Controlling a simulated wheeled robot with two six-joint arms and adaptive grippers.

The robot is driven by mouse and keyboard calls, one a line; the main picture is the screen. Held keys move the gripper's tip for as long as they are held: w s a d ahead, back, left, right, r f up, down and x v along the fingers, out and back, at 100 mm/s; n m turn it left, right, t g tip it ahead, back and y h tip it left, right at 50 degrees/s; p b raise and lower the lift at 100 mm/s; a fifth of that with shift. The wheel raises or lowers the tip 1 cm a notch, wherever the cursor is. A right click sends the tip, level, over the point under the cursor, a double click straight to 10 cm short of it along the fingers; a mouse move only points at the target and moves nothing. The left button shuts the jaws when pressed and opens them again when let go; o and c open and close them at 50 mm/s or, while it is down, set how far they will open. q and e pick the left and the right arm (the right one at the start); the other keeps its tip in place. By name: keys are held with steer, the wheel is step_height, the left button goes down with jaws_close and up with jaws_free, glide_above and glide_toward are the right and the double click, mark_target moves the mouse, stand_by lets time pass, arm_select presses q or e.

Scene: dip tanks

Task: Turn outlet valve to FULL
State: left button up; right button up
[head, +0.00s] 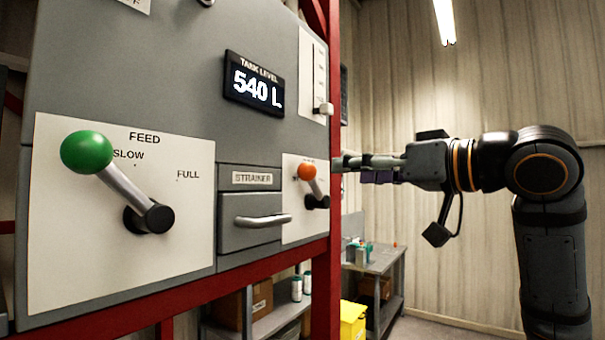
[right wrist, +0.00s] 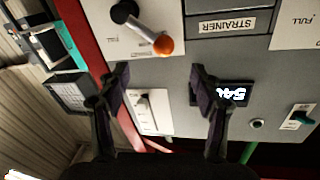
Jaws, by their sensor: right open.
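A lever with an orange knob (head: 306,171) sits on a small white plate at the right end of the grey panel; its lettering is too small to read. The lever tilts up and left from its black pivot (head: 318,201). In the right wrist view the orange knob (right wrist: 163,45) lies just beyond the fingertips, apart from them. A larger lever with a green knob (head: 87,151) is on the FEED plate (head: 70,270), pointing near SLOW. My right gripper (head: 347,163) is open and empty, to the right of the orange lever. My left gripper is out of view.
A red post (head: 328,260) stands beside the panel's right edge. The STRAINER drawer handle (head: 263,220) sticks out between the two levers. The tank display (head: 254,84) reads 540 L. A white slider (head: 323,109) is above the orange lever. A bench (head: 385,258) and yellow bin (head: 352,322) stand behind.

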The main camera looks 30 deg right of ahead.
mark_target(315, 170)
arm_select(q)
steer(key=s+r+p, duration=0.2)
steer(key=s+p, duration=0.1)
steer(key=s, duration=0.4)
arm_select(e)
steer(key=w, duration=0.2)
steer(key=w+a, duration=0.1)
steer(key=w, duration=0.1)
steer(key=w+p, duration=0.1)
steer(key=w, duration=0.2)
steer(key=shift+a+r, duration=0.3)
steer(key=shift+a, duration=0.05)
steer(key=shift+w+f+p, duration=0.15)
steer(key=shift+w+p, duration=0.4)
steer(key=shift+w, duration=0.25)
steer(key=shift+w+a, duration=0.1)
steer(key=shift+c, duration=1.3)
steer(key=c, duration=0.5)
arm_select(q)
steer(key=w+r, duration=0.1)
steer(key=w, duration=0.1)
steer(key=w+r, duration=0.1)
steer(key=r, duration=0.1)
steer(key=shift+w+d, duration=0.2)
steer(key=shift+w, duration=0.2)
arm_select(e)
steer(key=shift+f, duration=0.1)
jaws_close()
